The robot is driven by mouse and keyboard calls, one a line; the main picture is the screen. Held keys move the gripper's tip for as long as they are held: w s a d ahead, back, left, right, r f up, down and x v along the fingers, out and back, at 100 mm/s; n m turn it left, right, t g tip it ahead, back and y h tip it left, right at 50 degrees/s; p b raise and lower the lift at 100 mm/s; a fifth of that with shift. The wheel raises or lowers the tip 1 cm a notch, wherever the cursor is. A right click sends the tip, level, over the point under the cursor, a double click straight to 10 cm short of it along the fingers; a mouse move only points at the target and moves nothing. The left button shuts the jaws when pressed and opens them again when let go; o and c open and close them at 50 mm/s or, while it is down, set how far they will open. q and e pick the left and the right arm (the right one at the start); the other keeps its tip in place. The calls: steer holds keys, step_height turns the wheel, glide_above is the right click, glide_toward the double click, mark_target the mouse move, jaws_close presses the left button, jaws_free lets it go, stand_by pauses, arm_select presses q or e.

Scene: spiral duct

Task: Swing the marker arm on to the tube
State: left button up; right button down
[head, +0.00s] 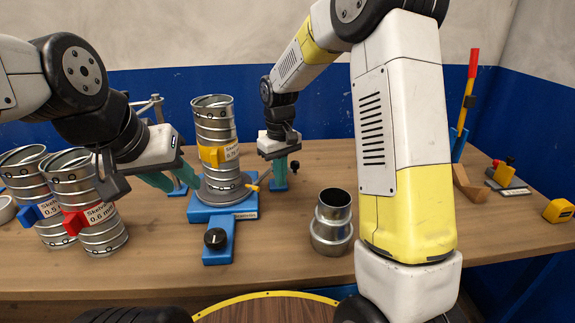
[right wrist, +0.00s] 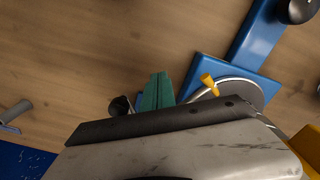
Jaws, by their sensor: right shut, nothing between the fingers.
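The metal spiral tube (head: 214,135) stands upright on a round plate on the blue base (head: 222,212), with a yellow clip and label on its side. A small yellow handle (head: 253,187), apparently the marker arm's end, sticks out low at the tube's right; it also shows in the right wrist view (right wrist: 209,84). My right gripper (head: 280,178) is shut and empty, right of and apart from the handle; its green fingers (right wrist: 157,90) show together in the wrist view. My left gripper (head: 178,184) has its green fingers apart, just left of the tube's foot. Nothing shows between them.
Several labelled tubes with a red clip (head: 75,220) and a blue clip (head: 34,212) stand at the left. A short metal fitting (head: 332,222) stands right of the base. A black knob (head: 215,238) sits on the base's front. The bench front is mostly clear.

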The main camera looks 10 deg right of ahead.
stand_by(0.5)
step_height(320, 180, up, 9)
stand_by(1.0)
steer(key=shift+d, duration=0.1)
steer(key=s+d+r+m+t+y, duration=0.1)
steer(key=s+d+r, duration=0.2)
steer(key=s+r, duration=0.15)
steer(key=s+d+r+m+t, duration=0.1)
steer(key=s+d+r, duration=0.2)
steer(key=s, duration=0.2)
steer(key=s+d+m+t+y, duration=0.1)
steer(key=s+d+m+t, duration=0.2)
steer(key=s, duration=1)
steer(key=shift+s+f+t, duration=0.25)
steer(key=shift+f+t, duration=0.1)
steer(key=shift+t, duration=0.25)
